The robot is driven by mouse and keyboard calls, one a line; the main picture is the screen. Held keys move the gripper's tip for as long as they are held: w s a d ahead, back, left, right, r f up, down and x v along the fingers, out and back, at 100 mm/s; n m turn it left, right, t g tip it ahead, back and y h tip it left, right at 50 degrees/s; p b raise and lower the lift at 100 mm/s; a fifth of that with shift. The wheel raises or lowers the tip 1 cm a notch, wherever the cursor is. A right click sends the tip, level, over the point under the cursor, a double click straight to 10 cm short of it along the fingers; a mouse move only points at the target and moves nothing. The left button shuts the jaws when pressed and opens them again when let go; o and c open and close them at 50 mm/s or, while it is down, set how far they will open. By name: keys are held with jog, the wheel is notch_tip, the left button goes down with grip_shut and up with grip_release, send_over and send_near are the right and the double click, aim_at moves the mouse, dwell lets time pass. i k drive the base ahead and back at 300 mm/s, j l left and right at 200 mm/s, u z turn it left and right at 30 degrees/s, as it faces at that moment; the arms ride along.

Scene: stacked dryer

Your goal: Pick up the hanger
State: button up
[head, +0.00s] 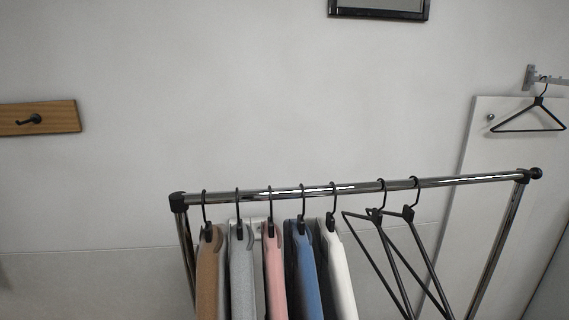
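Two empty black hangers hang by their hooks on the right part of a chrome rail in the head view: one on the left (376,217) and one on the right (408,215). They hang close together and overlap, and their lower ends are cut off by the frame's bottom edge. A third empty black hanger (528,129) hangs on a grey wall bracket at the upper right. My gripper is not in view.
The chrome rail (450,182) has posts at both ends. Several garments, including a pink one (275,270), hang on its left half. A wooden hook board (50,118) is at left, a black-framed picture (380,16) above, a white panel (480,150) at right.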

aim_at(538, 101)
jog(key=l+z, duration=0.1)
jog(key=z, duration=0.3)
jog(key=l+z, duration=0.1)
jog(key=z, duration=0.3)
jog(key=l+z, duration=0.1)
jog(key=z, duration=0.35)
jog(key=i+l+z, duration=0.65)
jog(key=i+l, duration=0.2)
jog(key=i+l+z, duration=0.35)
jog(key=i+u, duration=0.4)
jog(key=i+l+u, duration=0.2)
jog(key=i+u, duration=0.15)
jog(key=i, duration=0.2)
jog(key=i+l+u, duration=0.75)
jog(key=i, duration=0.1)
